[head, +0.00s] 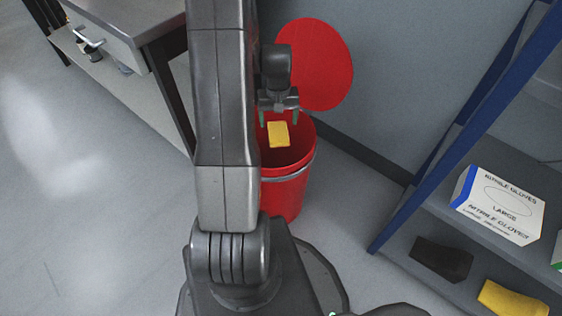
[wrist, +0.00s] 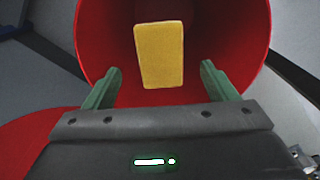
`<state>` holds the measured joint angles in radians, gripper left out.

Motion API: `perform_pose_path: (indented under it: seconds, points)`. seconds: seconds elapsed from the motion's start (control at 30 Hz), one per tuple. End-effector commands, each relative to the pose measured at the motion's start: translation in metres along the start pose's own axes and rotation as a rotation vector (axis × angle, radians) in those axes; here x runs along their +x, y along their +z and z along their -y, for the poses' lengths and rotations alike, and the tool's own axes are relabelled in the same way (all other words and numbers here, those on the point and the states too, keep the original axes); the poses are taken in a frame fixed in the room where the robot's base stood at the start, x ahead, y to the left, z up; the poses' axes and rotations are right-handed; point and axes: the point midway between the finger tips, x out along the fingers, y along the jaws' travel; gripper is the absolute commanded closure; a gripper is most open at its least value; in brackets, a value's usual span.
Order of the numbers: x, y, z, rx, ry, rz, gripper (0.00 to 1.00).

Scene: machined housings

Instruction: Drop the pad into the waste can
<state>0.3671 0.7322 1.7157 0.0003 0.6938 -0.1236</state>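The yellow pad (head: 279,134) is just below my gripper (head: 280,119) in the head view, at the mouth of the red waste can (head: 284,200). In the wrist view the pad (wrist: 160,55) shows against the can's red inside (wrist: 225,35). My gripper's two green fingers are spread wide, with clear gaps on both sides of the pad, so neither touches it. I cannot tell whether the pad is in mid-air or resting inside. The can's round red lid (head: 322,65) stands open behind it. My arm hides the can's left side in the head view.
A blue-framed shelf (head: 420,190) stands to the right, holding a nitrile gloves box (head: 500,205), a black item (head: 441,259) and a yellow item (head: 512,298). A metal bench with a drawer (head: 108,45) stands at the upper left. The floor at the left is clear.

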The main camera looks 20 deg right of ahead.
Motion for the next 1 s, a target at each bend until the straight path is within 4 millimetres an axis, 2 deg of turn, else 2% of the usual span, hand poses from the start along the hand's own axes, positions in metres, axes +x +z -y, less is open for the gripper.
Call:
perform_pose_path:
  seconds: [0.27, 0.43, 0.57, 0.8, 1.0]
  points:
    - [0.0, 0.0, 0.0, 0.0, 0.0, 0.0, 0.17]
    - [-0.013, -0.001, 0.0, 0.0, 0.0, -0.002, 0.17]
    - [-0.039, -0.001, 0.0, 0.0, 0.001, -0.005, 0.17]
    - [-0.095, -0.001, 0.0, 0.0, 0.001, -0.004, 0.17]
    - [-0.126, 0.0, 0.0, 0.0, 0.0, -0.002, 0.17]
